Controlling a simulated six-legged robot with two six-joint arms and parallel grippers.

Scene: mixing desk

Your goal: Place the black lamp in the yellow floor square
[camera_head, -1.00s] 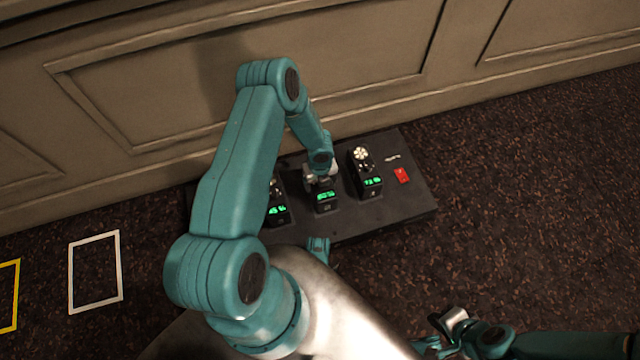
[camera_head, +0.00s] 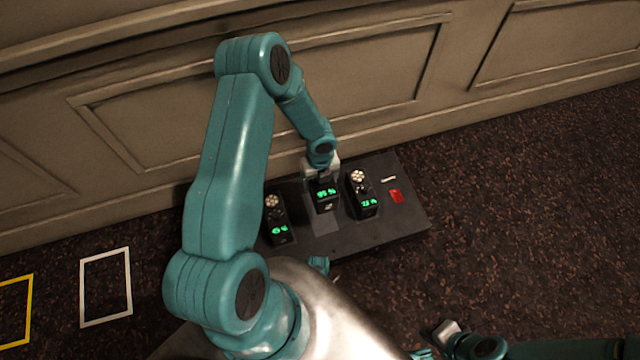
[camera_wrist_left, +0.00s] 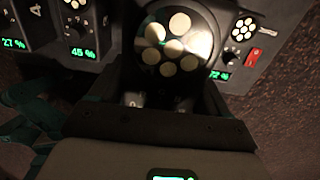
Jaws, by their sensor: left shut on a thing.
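A black lamp (camera_head: 326,194) with a green percent display is in my left gripper (camera_head: 321,172), at the middle of the black mixing desk (camera_head: 405,231). The gripper is shut on it, and the lamp appears slightly raised, with a greyish bare strip below it. In the left wrist view the lamp's round face of pale bulbs (camera_wrist_left: 168,45) fills the middle. The yellow floor square (camera_head: 29,310) is cut off at the left edge of the head view. My right gripper (camera_head: 436,338) is low in the head view; its jaws are unclear.
Similar lamps stand on either side, one on the left (camera_head: 277,220) and one on the right (camera_head: 361,193). A red switch (camera_head: 396,196) is at the desk's right. A white floor square (camera_head: 128,287) lies beside the yellow one. A panelled wall (camera_head: 370,70) stands behind. Dark carpet is clear at right.

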